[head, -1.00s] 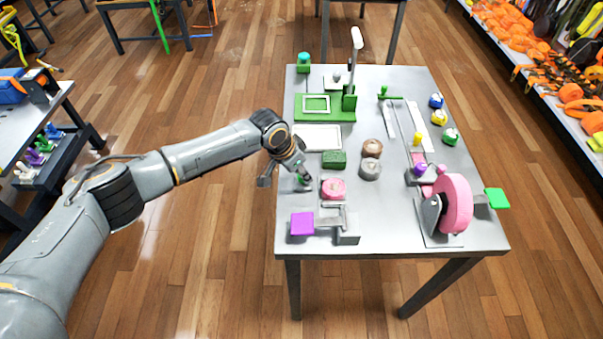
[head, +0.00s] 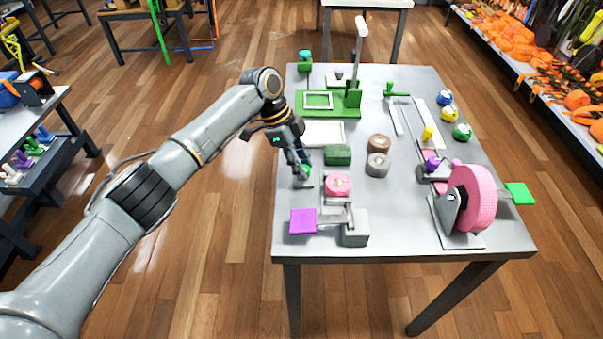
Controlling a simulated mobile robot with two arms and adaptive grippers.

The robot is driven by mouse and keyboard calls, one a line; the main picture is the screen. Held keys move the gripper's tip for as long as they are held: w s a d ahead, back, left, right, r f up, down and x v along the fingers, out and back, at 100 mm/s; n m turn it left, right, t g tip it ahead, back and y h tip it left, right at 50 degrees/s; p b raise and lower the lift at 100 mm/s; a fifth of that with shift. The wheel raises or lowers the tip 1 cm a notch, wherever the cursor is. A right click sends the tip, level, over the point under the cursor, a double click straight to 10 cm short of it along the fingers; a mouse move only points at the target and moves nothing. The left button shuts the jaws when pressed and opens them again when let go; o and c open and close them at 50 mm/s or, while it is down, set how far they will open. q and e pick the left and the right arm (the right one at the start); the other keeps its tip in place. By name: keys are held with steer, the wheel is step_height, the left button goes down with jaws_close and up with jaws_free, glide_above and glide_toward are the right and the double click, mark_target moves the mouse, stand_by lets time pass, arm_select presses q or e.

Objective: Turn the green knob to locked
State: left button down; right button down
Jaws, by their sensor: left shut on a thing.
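Any locked marking at the knob is too small to read. My right gripper is out of view.
Close by are the pink roll (head: 337,184), a green block (head: 338,155) and a purple plate (head: 302,221) on a metal bracket. Brown and grey rolls (head: 378,164) stand farther right. A large pink wheel (head: 474,196) is at the front right.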

arm_select(q)
steer(key=m+b, duration=0.2)
steer(key=m+g+b, duration=0.1)
steer(key=m+b, duration=0.1)
steer(key=shift+w+d+f+y, duration=0.1)
steer(key=shift+f+y, duration=0.1)
steer(key=shift+y, duration=0.1)
steer(key=shift+r+m+g+y+b, duration=0.15)
steer(key=shift+m+g+y+b, duration=0.25)
steer(key=shift+m+b, duration=0.65)
steer(key=c, duration=1)
jaws_free()
steer(key=shift+r, duration=0.1)
step_height(320, 180, up, 10)
steer(key=shift+f, duration=0.1)
